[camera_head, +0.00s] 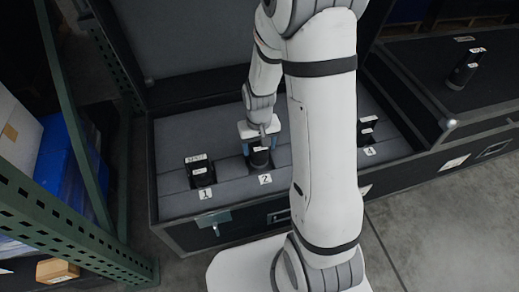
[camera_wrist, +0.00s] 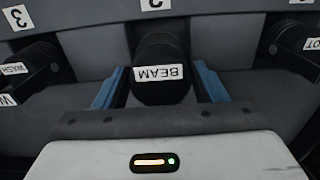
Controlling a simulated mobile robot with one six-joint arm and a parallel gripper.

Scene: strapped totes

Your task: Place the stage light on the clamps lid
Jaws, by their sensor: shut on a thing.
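A black stage light labelled BEAM (camera_wrist: 162,90) sits in the slot marked 2 of a grey-lined open case (camera_head: 230,195); it also shows in the head view (camera_head: 260,158). My gripper (camera_head: 259,143) is shut on it, with a blue finger on either side, also seen in the wrist view (camera_wrist: 160,88). Another black light (camera_head: 201,172) is in slot 1. A further light (camera_head: 367,130) is right of my arm, partly hidden. I cannot read which lid is the clamps lid; a flat black case lid (camera_head: 425,65) lies at the right with a small label.
A black light-like object (camera_head: 465,69) stands on the right-hand lid, with bare room to its left. The case's raised lid (camera_head: 190,35) stands behind the slots. A green metal rack (camera_head: 70,215) with boxes is at the left. My arm hides the case's middle.

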